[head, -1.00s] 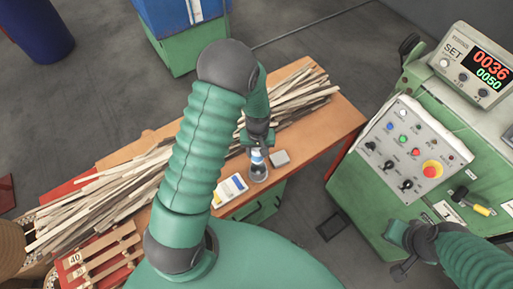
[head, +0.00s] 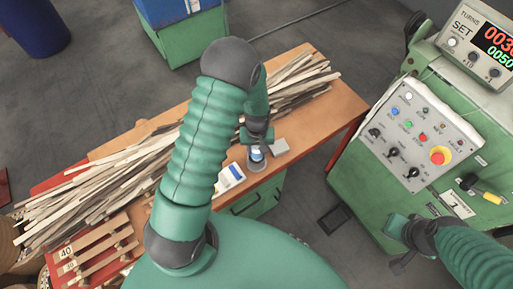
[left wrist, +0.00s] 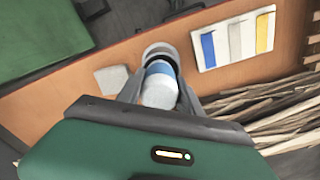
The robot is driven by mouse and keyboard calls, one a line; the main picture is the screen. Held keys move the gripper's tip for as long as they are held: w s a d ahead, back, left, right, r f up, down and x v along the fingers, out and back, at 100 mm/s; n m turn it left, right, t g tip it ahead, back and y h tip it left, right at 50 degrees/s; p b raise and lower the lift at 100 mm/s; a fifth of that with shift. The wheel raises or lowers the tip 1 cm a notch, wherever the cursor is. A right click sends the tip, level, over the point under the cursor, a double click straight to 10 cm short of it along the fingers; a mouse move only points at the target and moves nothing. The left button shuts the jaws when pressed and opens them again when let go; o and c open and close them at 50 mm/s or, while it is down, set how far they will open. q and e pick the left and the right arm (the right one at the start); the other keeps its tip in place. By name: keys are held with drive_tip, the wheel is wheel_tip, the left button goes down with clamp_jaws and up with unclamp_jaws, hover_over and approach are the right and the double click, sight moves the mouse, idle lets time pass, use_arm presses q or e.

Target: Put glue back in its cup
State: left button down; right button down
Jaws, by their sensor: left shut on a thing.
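The glue (left wrist: 159,86) is a white bottle with a blue band, between the fingers of my left gripper (left wrist: 158,92) in the left wrist view. In the head view the glue (head: 256,154) shows just below my left gripper (head: 257,146), which is shut on it. The cup (left wrist: 158,51) is a grey round holder on the orange bench, seen around the glue's far end. The cup also shows in the head view (head: 257,165). The glue's lower end is hidden, so its depth in the cup cannot be told. My right gripper (head: 404,246) is at the lower right, near the green machine.
A grey block (head: 280,146) lies on the bench right of the cup. A card with coloured strips (head: 230,177) lies left of it. Piles of pale wood strips (head: 100,180) run along the bench. A green machine with a control panel (head: 420,135) stands at right.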

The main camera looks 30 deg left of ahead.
use_arm(q)
drive_tip(key=c, duration=1)
unclamp_jaws()
drive_tip(key=shift+d+r, duration=0.1)
drive_tip(key=shift+c, duration=0.2)
drive_tip(key=shift+o, duration=1.7)
drive_tip(key=shift+a, duration=0.2)
wheel_tip(320, 180, up, 17)
drive_tip(key=b, duration=0.1)
drive_tip(key=shift+f, duration=0.2)
drive_tip(key=shift+s, duration=0.15)
